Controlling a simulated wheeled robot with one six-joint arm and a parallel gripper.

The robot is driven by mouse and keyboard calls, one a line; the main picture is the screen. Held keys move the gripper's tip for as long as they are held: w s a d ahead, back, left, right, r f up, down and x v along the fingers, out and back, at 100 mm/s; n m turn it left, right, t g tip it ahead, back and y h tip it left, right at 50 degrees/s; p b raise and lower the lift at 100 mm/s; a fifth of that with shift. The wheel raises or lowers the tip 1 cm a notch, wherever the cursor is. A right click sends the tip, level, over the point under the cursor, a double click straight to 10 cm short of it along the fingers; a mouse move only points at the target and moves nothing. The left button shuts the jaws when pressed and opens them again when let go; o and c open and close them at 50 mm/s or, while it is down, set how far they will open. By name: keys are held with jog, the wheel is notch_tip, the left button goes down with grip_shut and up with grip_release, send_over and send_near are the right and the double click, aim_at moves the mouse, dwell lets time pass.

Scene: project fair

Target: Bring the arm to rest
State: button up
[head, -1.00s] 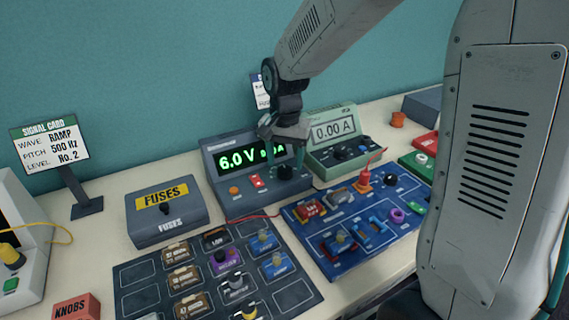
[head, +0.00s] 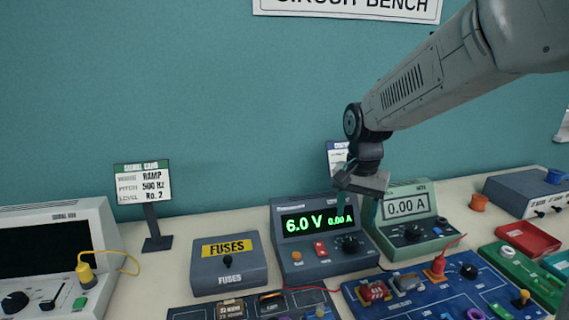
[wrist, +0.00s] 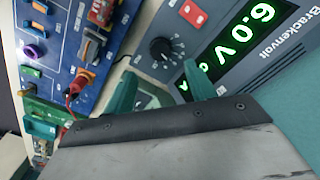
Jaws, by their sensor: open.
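My gripper (head: 357,212) hangs in front of the power supply and the ammeter, its teal fingers pointing down and apart with nothing between them. The dark power supply (head: 290,262) shows 6.0 V and 0.00 A in green. Its dial (wrist: 162,48) lies just beyond the finger tips in the wrist view, apart from them as far as I can tell. The pale green ammeter (head: 433,236) reads 0.00 A. My arm reaches in from the upper right.
The blue circuit board (head: 400,308) with a red plug (head: 436,270) lies in front. A fuse box (head: 228,284), a signal card (head: 142,187) and a signal generator (head: 95,225) stand to the left. A grey box (head: 515,192) is at the right.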

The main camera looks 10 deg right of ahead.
jog(key=s+d+r+n, duration=0.1)
jog(key=s+r+n, duration=0.1)
jog(key=s, duration=1.1)
jog(key=s+d+r+n+t, duration=0.1)
jog(key=s+r+n, duration=0.2)
jog(key=s, duration=1)
jog(key=shift+s+d+r+n, duration=0.2)
jog(key=shift+d+n, duration=0.2)
jog(key=shift+n, duration=0.8)
